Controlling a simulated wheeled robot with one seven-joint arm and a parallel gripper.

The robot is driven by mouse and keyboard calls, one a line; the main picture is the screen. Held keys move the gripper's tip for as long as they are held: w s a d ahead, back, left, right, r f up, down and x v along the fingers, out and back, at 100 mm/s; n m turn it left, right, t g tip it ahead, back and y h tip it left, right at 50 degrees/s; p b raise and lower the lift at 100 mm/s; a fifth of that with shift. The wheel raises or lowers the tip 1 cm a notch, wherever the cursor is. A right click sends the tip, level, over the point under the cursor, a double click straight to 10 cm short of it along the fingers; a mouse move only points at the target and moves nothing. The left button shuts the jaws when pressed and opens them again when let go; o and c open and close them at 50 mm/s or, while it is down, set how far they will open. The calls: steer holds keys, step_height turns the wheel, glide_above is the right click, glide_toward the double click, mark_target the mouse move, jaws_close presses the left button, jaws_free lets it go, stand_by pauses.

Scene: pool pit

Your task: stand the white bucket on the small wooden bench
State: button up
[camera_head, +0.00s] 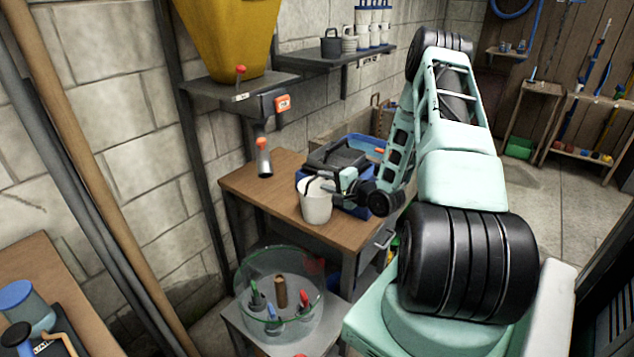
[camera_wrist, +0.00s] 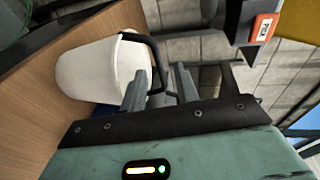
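The white bucket (camera_head: 317,205) stands upright on the brown wooden-topped workbench (camera_head: 285,208), near its front edge. Its black handle (camera_wrist: 156,62) shows in the wrist view, beside the bucket (camera_wrist: 95,72). My gripper (camera_head: 343,182) is at the bucket's upper right side in the head view. In the wrist view, my gripper (camera_wrist: 160,85) has its two grey fingers apart, with the handle by the left finger. I cannot tell whether they touch. A small wooden stand (camera_head: 538,89) at the back right may be the small wooden bench; I cannot tell for sure.
A blue crate (camera_head: 365,143) and a dark tray lie behind the bucket. A clear round tub (camera_head: 250,315) with several tools stands below, in front. A shelf with a yellow hopper (camera_head: 230,35) is above left. Grey floor (camera_head: 555,200) is open at right.

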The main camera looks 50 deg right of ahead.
steer(key=b+v, duration=0.1)
steer(key=v, duration=0.6)
steer(key=w+a+r+n+g+y, duration=0.1)
steer(key=w+a+n+g, duration=0.3)
steer(key=a, duration=0.3)
steer(key=w+a+r+n+g+y, duration=0.1)
steer(key=w+a+r+n+y, duration=0.1)
steer(key=w+a+n, duration=0.5)
steer(key=s+a+r+n+g, duration=0.2)
steer(key=a, duration=0.6)
steer(key=s+a+r+n+g, duration=0.2)
steer(key=a, duration=0.6)
steer(key=s+a+r+n+g, duration=0.4)
steer(key=s+a+n, duration=0.2)
steer(key=s+a, duration=0.6)
steer(key=s+a+r+n+g, duration=0.1)
steer(key=s+a+n, duration=0.1)
steer(key=s, duration=0.5)
steer(key=s+a+r+n+g+h, duration=0.1)
steer(key=s+a+r+n, duration=0.1)
steer(key=s, duration=0.4)
steer(key=shift+s+a+r+n+g, duration=0.2)
steer(key=shift+s+a+n+g, duration=0.25)
steer(key=shift+a, duration=0.45)
steer(key=shift+w+d, duration=0.15)
